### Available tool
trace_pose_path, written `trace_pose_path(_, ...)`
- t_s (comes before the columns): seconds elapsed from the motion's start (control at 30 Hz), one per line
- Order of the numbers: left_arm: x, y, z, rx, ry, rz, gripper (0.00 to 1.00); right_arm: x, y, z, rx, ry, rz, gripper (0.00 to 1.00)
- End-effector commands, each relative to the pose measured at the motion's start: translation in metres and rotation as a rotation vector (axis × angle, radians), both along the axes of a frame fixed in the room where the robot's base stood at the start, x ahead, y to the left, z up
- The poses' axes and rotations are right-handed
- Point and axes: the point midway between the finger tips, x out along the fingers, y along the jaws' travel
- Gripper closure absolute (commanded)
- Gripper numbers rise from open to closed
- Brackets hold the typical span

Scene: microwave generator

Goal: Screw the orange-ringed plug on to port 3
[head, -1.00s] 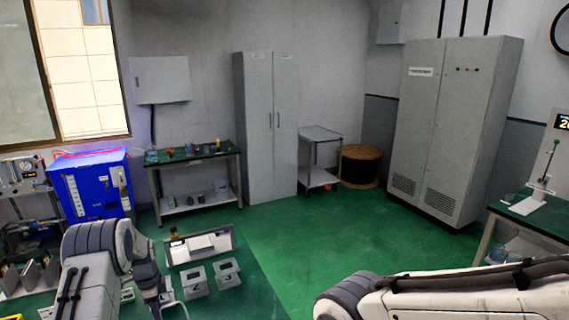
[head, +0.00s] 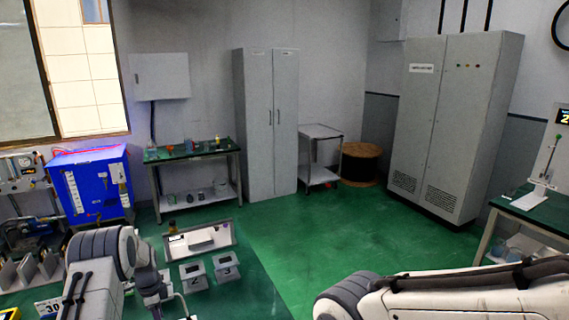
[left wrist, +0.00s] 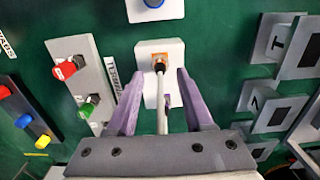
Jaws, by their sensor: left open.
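In the left wrist view, an orange piece (left wrist: 159,62) sits on a white block (left wrist: 150,46). A pale plug or cable (left wrist: 162,105) runs from it towards me, between my fingers. My left gripper (left wrist: 160,82) has its two purple fingers open, one on each side of the pale piece, and looks apart from it. In the head view a grey block marked 3 (head: 226,268) stands on the green table, just right of a block marked 2 (head: 193,277). My left gripper is mostly hidden behind its arm there. My right gripper is out of view.
In the left wrist view, a grey plate (left wrist: 85,80) with red and green plugs lies left, and a blue-topped white block (left wrist: 153,9) lies ahead. Grey blocks (left wrist: 262,98) stand right. A pale tray (head: 197,239) lies behind the numbered blocks in the head view.

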Motion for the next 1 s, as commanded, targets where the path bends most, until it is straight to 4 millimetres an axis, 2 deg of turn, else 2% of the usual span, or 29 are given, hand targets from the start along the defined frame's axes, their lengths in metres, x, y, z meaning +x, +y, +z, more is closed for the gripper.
trace_pose_path(0.03, 0.000, 0.000, -0.015, 0.000, -0.001, 0.000, 0.48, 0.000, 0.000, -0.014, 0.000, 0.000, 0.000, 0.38)
trace_pose_path(0.23, 0.000, 0.000, -0.031, 0.000, -0.001, 0.000, 0.48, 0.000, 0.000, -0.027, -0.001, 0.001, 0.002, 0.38)
trace_pose_path(1.0, 0.000, 0.000, -0.032, 0.000, -0.001, 0.000, 0.48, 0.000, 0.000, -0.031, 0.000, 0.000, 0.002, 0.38)
